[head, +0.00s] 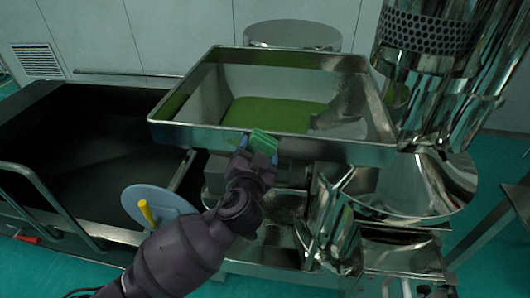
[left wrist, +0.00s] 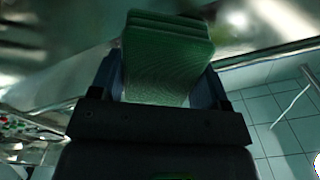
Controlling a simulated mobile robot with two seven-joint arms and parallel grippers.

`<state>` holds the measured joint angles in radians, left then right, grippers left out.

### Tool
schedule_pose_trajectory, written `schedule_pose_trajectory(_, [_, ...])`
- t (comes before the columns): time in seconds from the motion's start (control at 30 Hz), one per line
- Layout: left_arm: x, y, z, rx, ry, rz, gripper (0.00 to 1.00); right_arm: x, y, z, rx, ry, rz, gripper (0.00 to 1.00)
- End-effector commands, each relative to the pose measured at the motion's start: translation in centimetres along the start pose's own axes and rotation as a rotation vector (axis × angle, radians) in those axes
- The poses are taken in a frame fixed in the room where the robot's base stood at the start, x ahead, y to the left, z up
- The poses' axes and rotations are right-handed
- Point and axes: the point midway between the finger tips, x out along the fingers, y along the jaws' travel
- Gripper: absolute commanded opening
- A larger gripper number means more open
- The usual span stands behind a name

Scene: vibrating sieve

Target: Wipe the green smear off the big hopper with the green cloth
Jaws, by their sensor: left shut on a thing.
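The big hopper (head: 180,134) is a square, open metal funnel in the middle of the head view, with green material (head: 275,114) spread inside it. My left gripper (head: 258,146) is at the hopper's front rim, shut on the folded green cloth (head: 264,140). In the left wrist view the cloth (left wrist: 166,55) stands up between the fingers, close to a shiny metal surface; I cannot tell whether it touches. I cannot make out a separate green smear on the hopper; the cloth and gripper hide part of the front rim. My right gripper is not in view.
A dark open bin (head: 85,150) with a metal rail (head: 40,190) stands at the left. A shiny metal column (head: 440,70) rises at the right of the hopper. Metal pipes lie below the hopper.

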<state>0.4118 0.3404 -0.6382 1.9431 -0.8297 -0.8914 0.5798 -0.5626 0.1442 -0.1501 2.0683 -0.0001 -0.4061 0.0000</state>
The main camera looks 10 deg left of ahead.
Motion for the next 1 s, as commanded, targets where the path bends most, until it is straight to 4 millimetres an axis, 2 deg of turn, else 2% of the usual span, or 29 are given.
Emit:
schedule_pose_trajectory(0.03, [0.1, -0.6, 0.2, 0.002, -0.003, -0.006, 0.46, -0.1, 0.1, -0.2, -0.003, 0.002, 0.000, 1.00])
schedule_pose_trajectory(0.37, [0.0, -1.5, 0.9, 0.003, -0.003, -0.006, 0.46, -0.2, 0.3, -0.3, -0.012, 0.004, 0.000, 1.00])
schedule_pose_trajectory(0.8, [-0.2, -4.0, 2.4, 0.002, -0.002, -0.004, 0.46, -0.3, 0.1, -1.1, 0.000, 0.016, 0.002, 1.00])
schedule_pose_trajectory(1.0, [-0.2, -4.3, 2.6, 0.002, -0.001, -0.003, 0.46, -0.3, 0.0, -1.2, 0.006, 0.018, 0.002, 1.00])
